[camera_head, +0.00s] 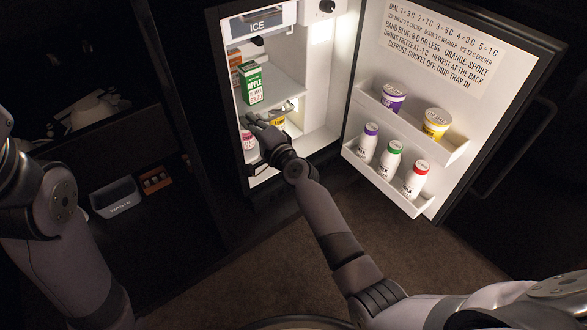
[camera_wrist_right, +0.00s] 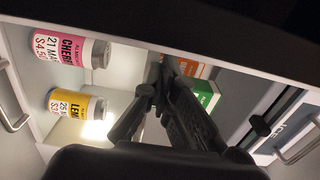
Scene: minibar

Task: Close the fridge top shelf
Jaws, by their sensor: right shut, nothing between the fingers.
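The fridge's top shelf (camera_head: 283,88) is a pale panel below the ice compartment (camera_head: 258,22). A green apple carton (camera_head: 251,84) stands on it, with an orange carton (camera_head: 235,68) behind. How far out the shelf sits is hard to tell. My right gripper (camera_head: 262,124) is at the fridge opening, just below and in front of the shelf's front edge; contact cannot be told. Its fingers are shut and empty, and they also show in the right wrist view (camera_wrist_right: 165,78) near the green carton (camera_wrist_right: 205,96). My left gripper is out of view; only its arm shows.
A pink cherry jar (camera_wrist_right: 72,50) and a yellow lemon jar (camera_wrist_right: 76,104) stand beneath the shelf. The fridge door (camera_head: 430,95) is wide open at right, its racks holding tubs and bottles. A dark cabinet with a grey bin (camera_head: 116,197) is at left.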

